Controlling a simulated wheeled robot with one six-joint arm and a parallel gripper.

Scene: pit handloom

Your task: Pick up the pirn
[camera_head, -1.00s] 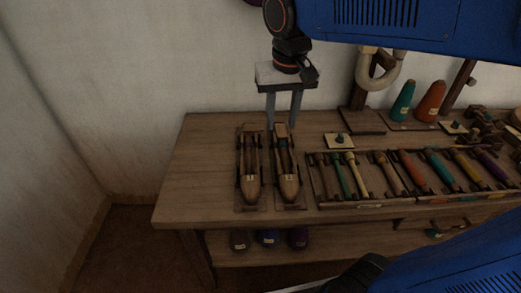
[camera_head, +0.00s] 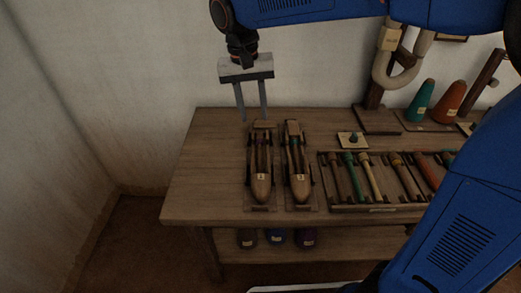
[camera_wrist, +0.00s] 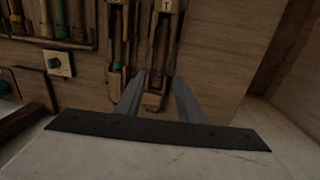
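Several pirns with coloured yarn lie side by side in a wooden tray (camera_head: 376,209); a green pirn (camera_head: 354,174) and a cream pirn (camera_head: 371,177) are near its left end. Two wooden boat shuttles, left (camera_head: 261,184) and right (camera_head: 298,186), lie to its left. A purple piece shows inside the left shuttle and a teal one inside the right. Which pirn the task means, I cannot tell. My gripper (camera_head: 252,119) is open and empty, fingers down, near the left shuttle's far end. In the wrist view my fingers (camera_wrist: 158,90) appear around one shuttle's end (camera_wrist: 155,98).
A small labelled block with a knob (camera_head: 352,140) sits behind the tray. A teal cone (camera_head: 419,102) and an orange cone (camera_head: 449,102) stand at the back right. The table (camera_head: 205,165) is bare left of the shuttles. Several dark bundles rest on the lower shelf.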

